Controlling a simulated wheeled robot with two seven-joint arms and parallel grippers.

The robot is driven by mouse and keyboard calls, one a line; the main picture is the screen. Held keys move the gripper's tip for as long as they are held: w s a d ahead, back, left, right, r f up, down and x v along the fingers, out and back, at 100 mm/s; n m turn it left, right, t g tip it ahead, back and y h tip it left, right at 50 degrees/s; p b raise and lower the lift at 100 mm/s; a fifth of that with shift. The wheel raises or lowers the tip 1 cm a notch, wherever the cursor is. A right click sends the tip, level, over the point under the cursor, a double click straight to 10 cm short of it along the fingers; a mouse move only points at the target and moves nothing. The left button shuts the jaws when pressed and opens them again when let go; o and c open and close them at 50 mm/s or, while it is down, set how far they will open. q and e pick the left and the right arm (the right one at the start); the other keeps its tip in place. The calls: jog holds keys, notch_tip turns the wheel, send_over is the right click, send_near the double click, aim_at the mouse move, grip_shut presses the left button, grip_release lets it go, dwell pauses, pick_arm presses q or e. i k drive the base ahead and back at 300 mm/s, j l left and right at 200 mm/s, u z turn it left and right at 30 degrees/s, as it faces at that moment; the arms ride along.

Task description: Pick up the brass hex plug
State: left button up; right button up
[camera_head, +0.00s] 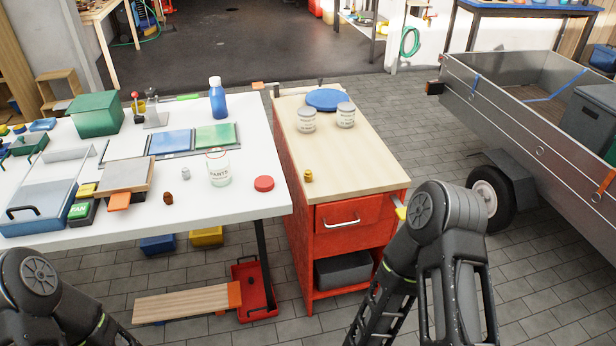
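The brass hex plug (308,175) is a small gold-coloured piece standing on the light wooden top of the red cabinet (345,180), toward its left edge. Nothing touches it. On the white table to the left, a small copper-brown piece (168,198) and a small silver-grey piece (185,173) of similar size stand apart from each other. My arms show at the bottom left and bottom right, but neither gripper's fingers are in view. The right arm is just right of the red cabinet's front corner.
Two grey cans (306,121) (345,116) and a blue disc (325,99) stand at the cabinet top's far end. The white table holds a glass jar (218,170), red lid (264,183) and blue bottle (217,100). The cabinet top around the plug is clear.

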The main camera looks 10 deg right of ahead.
aim_at(308, 175)
jog(key=i+l+z, duration=0.3)
jog(key=i+l, duration=0.15)
jog(key=l, duration=0.3)
jog(key=i+l+z, duration=0.35)
jog(key=i+l, duration=0.15)
jog(key=l, duration=0.15)
